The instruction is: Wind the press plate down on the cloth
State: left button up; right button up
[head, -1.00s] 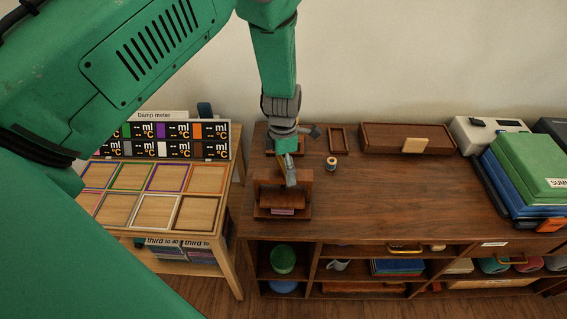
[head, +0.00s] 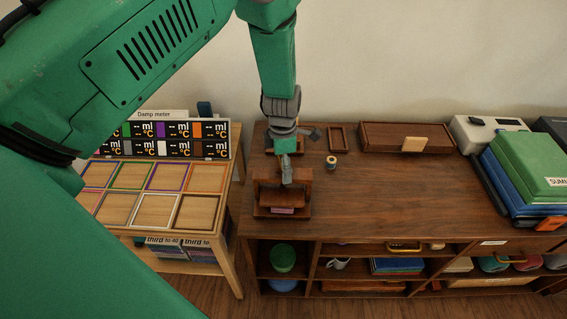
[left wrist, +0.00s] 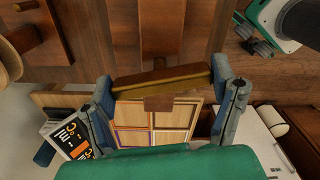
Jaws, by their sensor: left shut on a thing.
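The wooden press (head: 265,193) stands near the left front of the brown cabinet top. The cloth (head: 284,210), a small pinkish patch, shows low inside its frame. My left gripper (head: 287,180) is over the press, pointing down. In the left wrist view my left gripper (left wrist: 165,88) is shut on the wooden bar (left wrist: 160,80) with a brass-coloured edge, which spans between its two fingers. This bar looks like the press handle. The press plate is hard to make out behind the gripper and frame, and the gap to the cloth cannot be judged. My right gripper is not in view.
Behind the press are a small tray (head: 337,139), a thread spool (head: 331,162) and a long wooden box (head: 385,137). Green and blue cases (head: 525,165) are stacked at right. A table with coloured frames (head: 130,177) is at left. The cabinet top's middle is clear.

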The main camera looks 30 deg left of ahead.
pick_arm(q)
jog(key=m, duration=0.9)
jog(key=shift+w+r, duration=0.1)
jog(key=m, duration=0.4)
jog(key=shift+m, duration=0.3)
jog(key=m, duration=0.3)
jog(key=shift+m, duration=0.3)
jog(key=m, duration=0.4)
jog(key=shift+w+m, duration=0.1)
jog(key=shift+m, duration=0.2)
jog(key=m, duration=0.3)
jog(key=shift+m, duration=0.3)
jog(key=m, duration=0.3)
jog(key=shift+r, duration=0.1)
jog(key=shift+m, duration=1.9)
jog(key=shift+m, duration=0.3)
